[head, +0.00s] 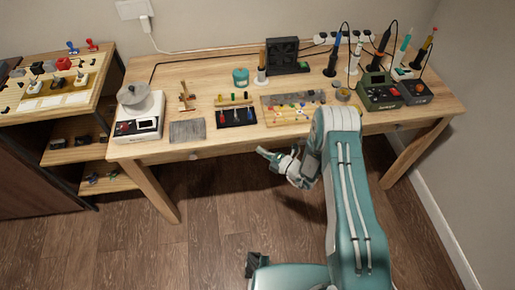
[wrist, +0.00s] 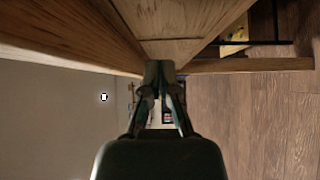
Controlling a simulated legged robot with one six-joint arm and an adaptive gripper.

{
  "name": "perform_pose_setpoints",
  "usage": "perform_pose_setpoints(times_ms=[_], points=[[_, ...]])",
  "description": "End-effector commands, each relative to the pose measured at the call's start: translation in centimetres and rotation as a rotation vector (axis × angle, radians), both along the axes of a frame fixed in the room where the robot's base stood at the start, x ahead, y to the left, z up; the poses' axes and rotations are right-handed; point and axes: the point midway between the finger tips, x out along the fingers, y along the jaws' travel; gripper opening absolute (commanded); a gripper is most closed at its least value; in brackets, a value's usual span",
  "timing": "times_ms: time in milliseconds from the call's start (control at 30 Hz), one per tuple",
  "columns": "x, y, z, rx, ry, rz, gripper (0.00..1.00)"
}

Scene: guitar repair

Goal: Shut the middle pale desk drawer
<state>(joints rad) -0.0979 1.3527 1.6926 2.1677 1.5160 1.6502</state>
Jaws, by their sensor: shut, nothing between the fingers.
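The pale wooden desk (head: 200,72) stands against the wall in the head view. Its front strip holds the drawer fronts, and a small pale knob (head: 193,156) shows on the left part. The middle stretch of the front (head: 245,143) looks nearly flush, but my arm covers part of it and I cannot tell how far the middle drawer stands out. My gripper (head: 264,152) is just in front of this stretch, low and pointing left. In the wrist view my gripper (wrist: 160,72) is shut and empty, with wooden desk parts (wrist: 175,45) beyond its tips.
The desktop carries a white scale (head: 139,112), a dark fan box (head: 283,55), a green soldering station (head: 379,90) and several small tools. A shelf unit (head: 75,127) stands left. The brown floor (head: 220,220) before the desk is clear apart from my body.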

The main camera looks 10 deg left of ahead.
Motion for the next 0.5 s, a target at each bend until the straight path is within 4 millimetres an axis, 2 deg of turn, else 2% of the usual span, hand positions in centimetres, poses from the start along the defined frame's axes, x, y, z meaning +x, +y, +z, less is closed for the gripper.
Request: perform_pose_setpoints(times_ms=[300, 500], points=[[-2.7, -5.3, 0.0, 0.006, 0.005, -0.002, 0.0], [-4.4, -8.0, 0.0, 0.003, 0.004, 0.001, 0.0]])
